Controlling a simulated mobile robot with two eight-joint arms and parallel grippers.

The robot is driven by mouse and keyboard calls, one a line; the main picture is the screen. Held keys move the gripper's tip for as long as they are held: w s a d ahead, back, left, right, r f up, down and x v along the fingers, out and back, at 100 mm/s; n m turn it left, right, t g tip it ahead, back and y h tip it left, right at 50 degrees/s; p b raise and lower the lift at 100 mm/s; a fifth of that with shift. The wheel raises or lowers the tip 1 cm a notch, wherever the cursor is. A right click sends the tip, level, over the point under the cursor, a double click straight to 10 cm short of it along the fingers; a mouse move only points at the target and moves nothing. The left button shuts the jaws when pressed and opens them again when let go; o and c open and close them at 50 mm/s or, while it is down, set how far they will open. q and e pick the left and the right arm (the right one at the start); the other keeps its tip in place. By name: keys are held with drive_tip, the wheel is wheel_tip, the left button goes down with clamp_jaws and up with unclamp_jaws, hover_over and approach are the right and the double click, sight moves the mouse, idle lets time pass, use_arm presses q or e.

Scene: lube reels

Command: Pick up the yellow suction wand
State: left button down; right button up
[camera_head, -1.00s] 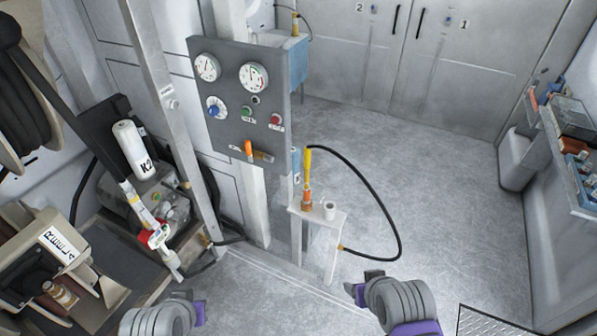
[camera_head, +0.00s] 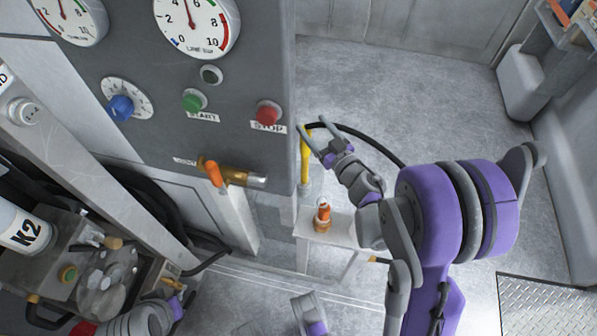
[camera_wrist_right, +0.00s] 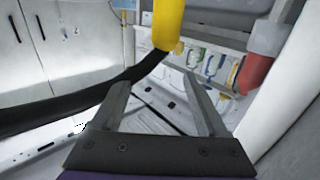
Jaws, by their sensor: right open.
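The yellow suction wand (camera_head: 305,158) stands upright beside the right edge of the grey gauge panel, above the small white stand. A black hose (camera_head: 362,136) runs from its top off to the right. My right gripper (camera_head: 318,138) is open, its fingers near the top of the wand. In the right wrist view, the yellow wand (camera_wrist_right: 168,24) is just beyond the open fingertips (camera_wrist_right: 160,84), with the black hose (camera_wrist_right: 75,106) running left from below it. Nothing is held between those fingers. My left gripper's fingers are not seen; only parts of my left arm show at the bottom.
The gauge panel (camera_head: 240,95), with dials, buttons and an orange-handled valve (camera_head: 212,172), stands close left of the wand. The white stand (camera_head: 325,232) carries an orange-and-brass fitting (camera_head: 322,216). Floor behind and to the right is open. A red-and-grey part (camera_wrist_right: 258,62) is at right in the wrist view.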

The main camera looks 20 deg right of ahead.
wheel_tip(320, 180, down, 8)
drive_tip(key=b, duration=0.2)
drive_tip(key=w+a, duration=0.1)
drive_tip(key=w, duration=0.6)
drive_tip(key=shift+r, duration=0.1)
drive_tip(key=shift+s, duration=0.1)
clamp_jaws()
idle(1.1)
